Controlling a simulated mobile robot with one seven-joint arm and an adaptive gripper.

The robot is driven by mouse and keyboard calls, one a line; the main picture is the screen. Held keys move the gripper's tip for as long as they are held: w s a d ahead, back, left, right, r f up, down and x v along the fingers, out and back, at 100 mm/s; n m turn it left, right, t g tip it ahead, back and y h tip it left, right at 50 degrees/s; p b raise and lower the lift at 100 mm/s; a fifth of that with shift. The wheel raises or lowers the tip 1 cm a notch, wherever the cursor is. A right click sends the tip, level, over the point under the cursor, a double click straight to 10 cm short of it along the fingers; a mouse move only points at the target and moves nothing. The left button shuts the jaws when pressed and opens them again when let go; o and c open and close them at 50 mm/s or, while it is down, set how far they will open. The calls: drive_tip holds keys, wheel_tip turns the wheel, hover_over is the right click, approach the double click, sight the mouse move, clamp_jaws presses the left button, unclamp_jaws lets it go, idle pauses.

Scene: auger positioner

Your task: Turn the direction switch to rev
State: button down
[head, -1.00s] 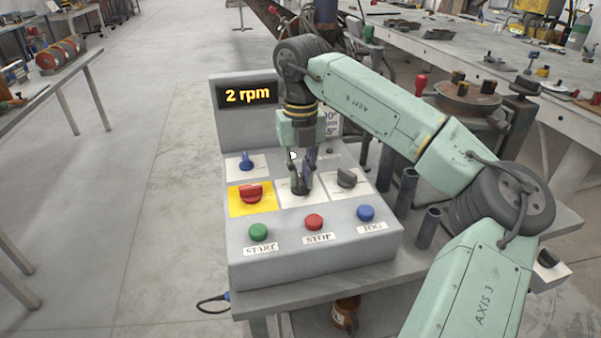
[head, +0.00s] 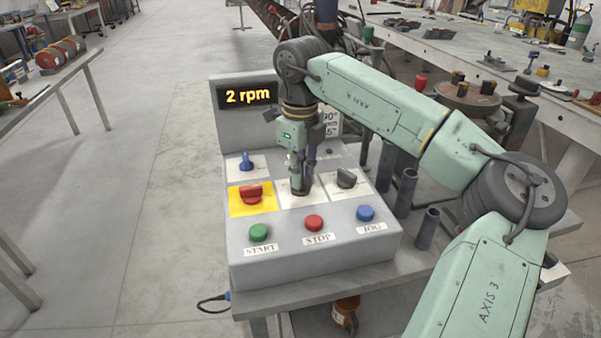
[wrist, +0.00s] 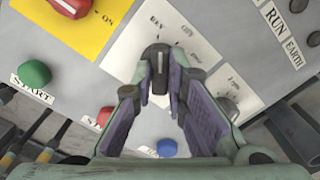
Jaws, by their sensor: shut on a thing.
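The direction switch is a dark knob (wrist: 158,62) on a white plate (head: 310,198) of the grey control box. In the wrist view the plate carries a REV label and a second label beside it, above the knob. The knob's grip lies almost upright in that view, toward the labels. Which mark it points at exactly, I cannot tell. My gripper (head: 302,184) reaches down onto the knob, and its fingertips (wrist: 160,72) are shut on it from both sides. In the head view the fingers hide most of the knob.
A red switch (head: 251,194) on a yellow plate is left of my gripper, a grey knob (head: 346,178) right. Green (head: 259,232), red (head: 314,222) and blue (head: 365,213) buttons line the front. The display (head: 247,95) reads 2 rpm.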

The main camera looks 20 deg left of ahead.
drive_tip(key=shift+n, duration=0.6)
drive_tip(key=c, duration=1.6)
unclamp_jaws()
wheel_tip(320, 180, up, 12)
